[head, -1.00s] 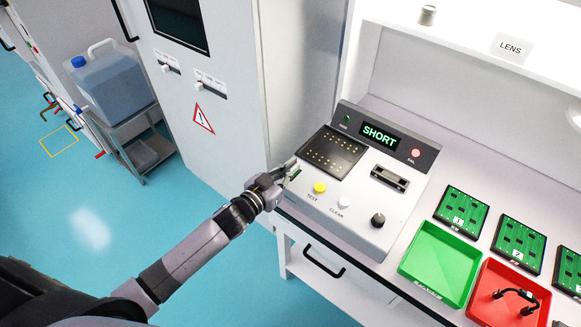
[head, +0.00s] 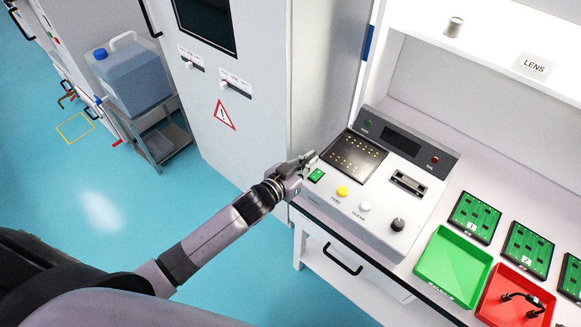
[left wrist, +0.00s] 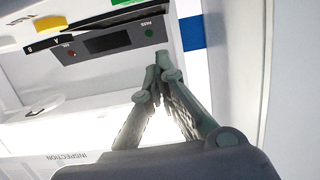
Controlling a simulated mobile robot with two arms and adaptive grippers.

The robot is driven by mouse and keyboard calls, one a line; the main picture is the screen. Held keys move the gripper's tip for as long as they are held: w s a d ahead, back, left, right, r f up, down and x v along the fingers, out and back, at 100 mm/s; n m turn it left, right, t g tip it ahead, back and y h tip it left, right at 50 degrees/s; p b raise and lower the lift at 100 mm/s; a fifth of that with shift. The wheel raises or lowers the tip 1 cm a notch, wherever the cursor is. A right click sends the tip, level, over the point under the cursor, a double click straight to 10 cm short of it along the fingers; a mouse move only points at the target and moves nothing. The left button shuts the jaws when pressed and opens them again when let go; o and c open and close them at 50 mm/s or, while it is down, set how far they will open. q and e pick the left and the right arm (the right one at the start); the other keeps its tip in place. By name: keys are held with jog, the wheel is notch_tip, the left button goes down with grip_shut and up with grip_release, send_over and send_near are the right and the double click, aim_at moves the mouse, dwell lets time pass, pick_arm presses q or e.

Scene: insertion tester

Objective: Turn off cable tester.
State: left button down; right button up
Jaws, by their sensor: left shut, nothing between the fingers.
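The cable tester (head: 378,190) is a grey sloped box on the bench. Its display (head: 401,141) is dark, and the green lamp (head: 368,123) and red lamp (head: 435,160) look dim. A small green switch (head: 316,175) sits on its left edge, near the yellow TEST button (head: 342,191) and white CLEAR button (head: 365,207). My left gripper (head: 312,157) is shut and empty, just above and left of the switch; I cannot tell whether they touch. In the left wrist view the closed fingertips (left wrist: 163,66) show below the inverted dark display (left wrist: 108,42). My right gripper is out of view.
A green tray (head: 452,262) and a red tray (head: 515,294) holding a black cable stand right of the tester, with several green circuit boards (head: 475,218) behind. A grey cabinet (head: 262,75) stands close behind my left gripper.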

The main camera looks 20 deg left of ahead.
pick_arm(q)
jog(key=r+b+v, duration=0.1)
jog(key=v, duration=0.7)
jog(key=shift+d, duration=0.25)
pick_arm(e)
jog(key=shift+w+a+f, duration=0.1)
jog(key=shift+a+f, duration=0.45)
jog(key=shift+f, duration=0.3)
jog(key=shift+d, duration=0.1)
pick_arm(q)
jog(key=shift+s, duration=0.1)
